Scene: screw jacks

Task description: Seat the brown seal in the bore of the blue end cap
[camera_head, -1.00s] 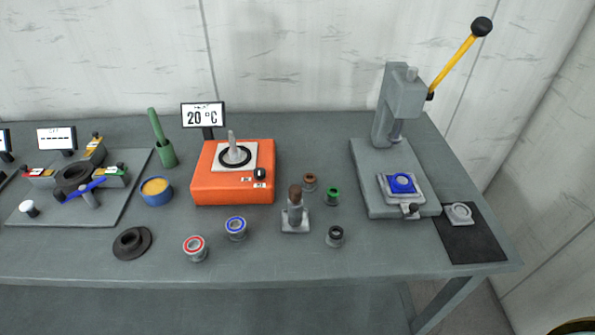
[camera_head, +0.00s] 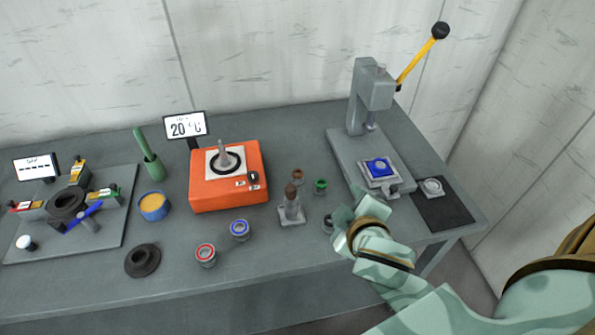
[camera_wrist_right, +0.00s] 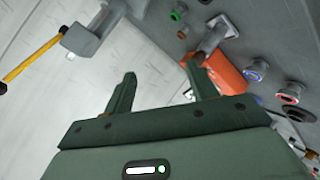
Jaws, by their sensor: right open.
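The blue end cap (camera_head: 379,167) sits in a grey fixture on the bed of the lever press. A small brown-topped ring piece (camera_head: 297,176), which looks like the brown seal on a grey holder, stands on the table left of the press. My right gripper (camera_head: 345,212) is open and empty, over the table's front part, in front of the press bed and right of the brown piece. It partly covers a black-topped ring piece (camera_head: 327,224). In the right wrist view its two fingers (camera_wrist_right: 161,76) stand apart with nothing between them. My left gripper is out of view.
A grey stand with a brown-tipped post (camera_head: 291,207) stands close before the brown piece. A green-topped piece (camera_head: 320,185) is beside it. The press (camera_head: 371,95) has a raised yellow lever. An orange heater (camera_head: 228,190) and red- and blue-ringed pieces (camera_head: 205,256) lie further left.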

